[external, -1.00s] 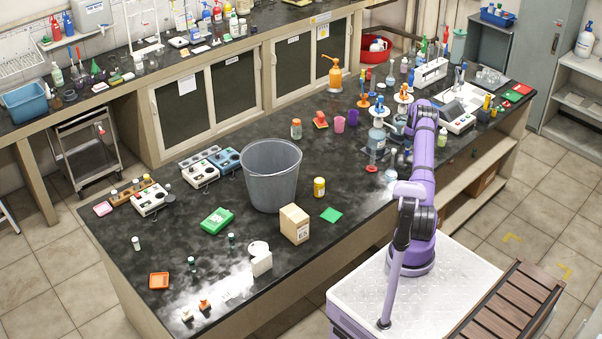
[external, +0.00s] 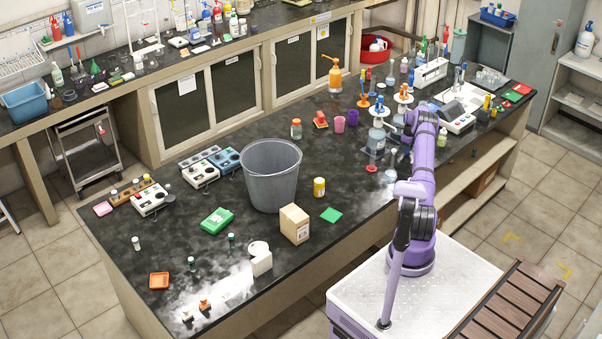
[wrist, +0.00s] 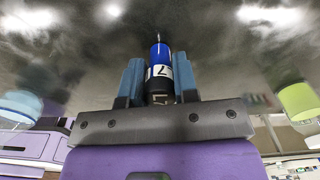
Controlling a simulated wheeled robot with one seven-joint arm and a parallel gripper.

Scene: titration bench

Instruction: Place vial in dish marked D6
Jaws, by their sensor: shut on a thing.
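In the wrist view my gripper (wrist: 158,85) is shut on a vial (wrist: 158,68) with a blue upper part, a dark lower part and a white label reading 7. The vial stands between the two blue fingers and points away from the wrist. In the external view my arm reaches over the right part of the bench; the gripper and vial are hidden or too small to make out there. I cannot pick out a dish marked D6; no such marking is readable in either view.
A grey bucket (external: 270,178), a cardboard box (external: 294,224) and a yellow jar (external: 319,187) stand mid-bench. Bottles and instruments crowd the right end around my arm. A pale blue object (wrist: 18,105) and a green object (wrist: 299,101) flank the gripper in the wrist view.

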